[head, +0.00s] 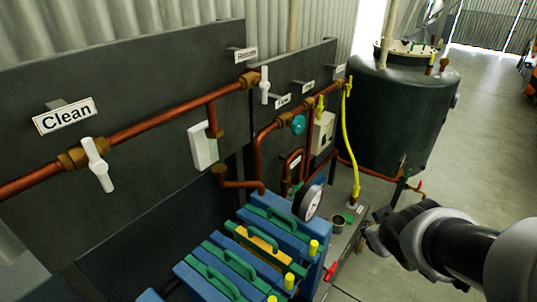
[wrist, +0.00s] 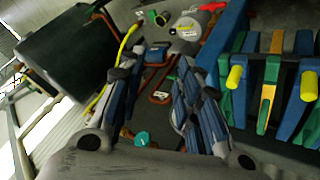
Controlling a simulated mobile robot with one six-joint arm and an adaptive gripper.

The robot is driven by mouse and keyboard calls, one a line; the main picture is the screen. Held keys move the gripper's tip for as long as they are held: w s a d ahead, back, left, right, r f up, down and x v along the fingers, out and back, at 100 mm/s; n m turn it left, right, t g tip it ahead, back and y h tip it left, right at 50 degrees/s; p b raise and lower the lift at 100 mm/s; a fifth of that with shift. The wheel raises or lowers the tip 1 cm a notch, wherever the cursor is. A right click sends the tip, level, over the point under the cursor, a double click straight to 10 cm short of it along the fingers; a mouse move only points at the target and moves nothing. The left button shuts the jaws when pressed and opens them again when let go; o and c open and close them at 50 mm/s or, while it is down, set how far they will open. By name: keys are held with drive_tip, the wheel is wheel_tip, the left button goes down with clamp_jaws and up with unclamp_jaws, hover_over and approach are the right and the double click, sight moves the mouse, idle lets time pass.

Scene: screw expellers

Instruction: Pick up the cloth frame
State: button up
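A stack of blue and green press frames stands at the lower middle of the head view. One frame in it has an orange-yellow face (head: 252,239) between green parts and looks like the cloth frame, though I cannot be sure which one is meant. In the wrist view, the orange-yellow frame (wrist: 267,100) stands upright at the right among green and blue ones. My gripper (head: 372,238) is to the right of the stack and apart from it. In the wrist view, my gripper (wrist: 157,72) has its two fingers spread with nothing held between them.
A pressure gauge (head: 307,202) and a red-handled valve (head: 331,270) sit by the stack. Copper pipes (head: 140,126) and a "Clean" sign (head: 65,115) are on the dark panel behind. A dark tank (head: 400,110) stands at the back right. The floor at right (head: 485,150) is clear.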

drive_tip(key=w+f+n+y+p, duration=0.2)
drive_tip(key=w+f+n, duration=0.1)
drive_tip(key=w+f, duration=0.1)
drive_tip(key=a+f+n+y, duration=0.1)
drive_tip(key=a+f+y, duration=0.1)
drive_tip(key=s+a+f+n+y+p, duration=0.1)
drive_tip(key=a+f+y, duration=0.2)
drive_tip(key=a+f+n+y+p, duration=0.1)
drive_tip(key=a+f+y, duration=0.1)
drive_tip(key=a, duration=0.1)
drive_tip(key=shift+s+a+f+t, duration=0.15)
drive_tip(key=shift+s+a+t, duration=0.1)
drive_tip(key=shift+s+t, duration=0.05)
drive_tip(key=y, duration=0.4)
approach(266, 247)
drive_tip(key=shift+n, duration=0.3)
drive_tip(key=x, duration=0.2)
drive_tip(key=b+x, duration=0.1)
drive_tip(key=x, duration=0.2)
drive_tip(key=shift+d+f, duration=0.2)
drive_tip(key=shift+f, duration=0.2)
drive_tip(key=shift+b+x, duration=0.45)
drive_tip(key=shift+x, duration=2.2)
drive_tip(key=shift+r, duration=0.1)
drive_tip(key=shift+c, duration=0.2)
